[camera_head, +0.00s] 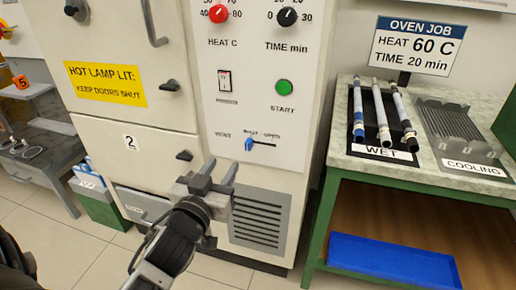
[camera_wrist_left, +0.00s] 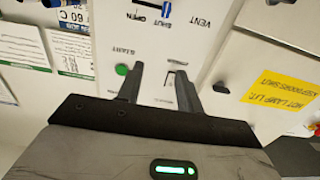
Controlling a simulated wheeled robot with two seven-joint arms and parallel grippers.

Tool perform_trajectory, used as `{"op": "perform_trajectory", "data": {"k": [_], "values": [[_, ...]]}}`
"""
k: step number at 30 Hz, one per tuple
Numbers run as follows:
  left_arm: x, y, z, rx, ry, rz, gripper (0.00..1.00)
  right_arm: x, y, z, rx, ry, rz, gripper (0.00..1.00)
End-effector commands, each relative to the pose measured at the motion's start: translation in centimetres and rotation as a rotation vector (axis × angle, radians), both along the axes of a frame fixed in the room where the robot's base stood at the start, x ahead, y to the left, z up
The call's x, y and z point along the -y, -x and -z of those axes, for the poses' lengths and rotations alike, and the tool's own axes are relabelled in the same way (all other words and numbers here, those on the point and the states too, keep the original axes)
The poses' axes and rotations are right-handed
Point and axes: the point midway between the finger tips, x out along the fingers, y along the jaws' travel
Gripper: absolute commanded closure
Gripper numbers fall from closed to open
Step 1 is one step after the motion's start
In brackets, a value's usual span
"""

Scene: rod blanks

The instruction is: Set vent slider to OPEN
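The vent slider is on the lower part of the white oven panel. Its blue knob (camera_head: 249,144) sits at the left end of a short track, by the SHUT label; the OPEN label is at the right end. In the left wrist view, turned upside down, the blue knob (camera_wrist_left: 167,11) is at the top edge. My left gripper (camera_head: 222,166) is open and empty, with its two fingers apart, below and left of the knob in the head view and not touching it. Its fingers also show in the left wrist view (camera_wrist_left: 160,76). My right gripper is not in view.
The panel also carries a red heat dial (camera_head: 218,13), a black time dial (camera_head: 287,16), a rocker switch (camera_head: 225,81) and a green START button (camera_head: 284,87). A vent grille (camera_head: 258,220) lies below. A bench (camera_head: 440,184) with rods on a WET mat stands at right.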

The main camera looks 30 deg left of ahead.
Motion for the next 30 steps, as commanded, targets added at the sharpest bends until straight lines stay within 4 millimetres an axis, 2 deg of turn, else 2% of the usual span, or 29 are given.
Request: {"op": "perform_trajectory", "data": {"k": [1,7,11,16,20,30], "values": [[0.0,0.0,1.7,-0.001,0.0,0.0,0.64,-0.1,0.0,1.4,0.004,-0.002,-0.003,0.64],[0.0,0.0,4.6,-0.002,0.0,0.001,0.64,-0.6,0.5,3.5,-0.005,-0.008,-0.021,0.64],[0.0,0.0,5.8,-0.002,0.0,0.001,0.64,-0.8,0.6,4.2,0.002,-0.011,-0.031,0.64],[-0.1,-0.8,5.9,0.0,-0.001,0.003,0.64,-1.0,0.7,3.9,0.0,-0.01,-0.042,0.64],[-0.6,-2.7,5.6,0.001,-0.004,0.002,0.64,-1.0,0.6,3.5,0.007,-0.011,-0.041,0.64],[-2.4,-10.0,5.8,0.0,-0.003,0.001,0.64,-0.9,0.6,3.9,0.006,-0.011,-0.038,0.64]]}}
